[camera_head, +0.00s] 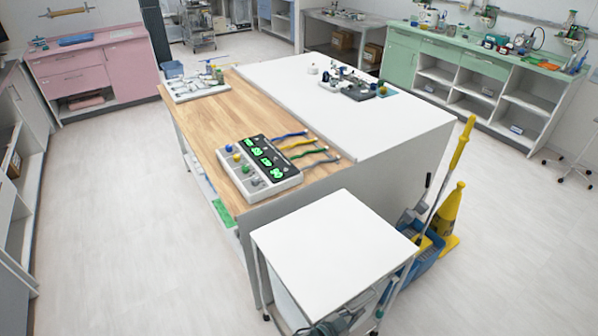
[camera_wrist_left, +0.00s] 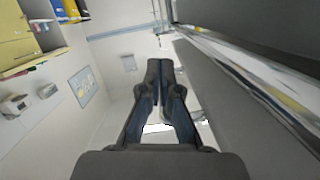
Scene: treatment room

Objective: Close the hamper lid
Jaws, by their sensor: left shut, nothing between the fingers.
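The hamper stands in the near middle of the head view, with a flat white lid (camera_head: 335,245) on top and thin metal legs below. The lid looks about level; I cannot tell whether it rests fully on the frame. My left gripper (camera_head: 345,323) shows in part at the bottom edge, by the near side of the hamper below the lid's edge. In the left wrist view the left gripper (camera_wrist_left: 160,80) is shut and empty. A large grey panel fills the right of that view; I cannot tell what it is. My right gripper is not in view.
A table with a wooden top (camera_head: 205,125) and a white top (camera_head: 300,75) stands just behind the hamper, bearing a tray with a dark panel (camera_head: 262,165). A blue mop bucket (camera_head: 425,262) and yellow cone (camera_head: 449,215) stand right of the hamper. Floor at left is clear.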

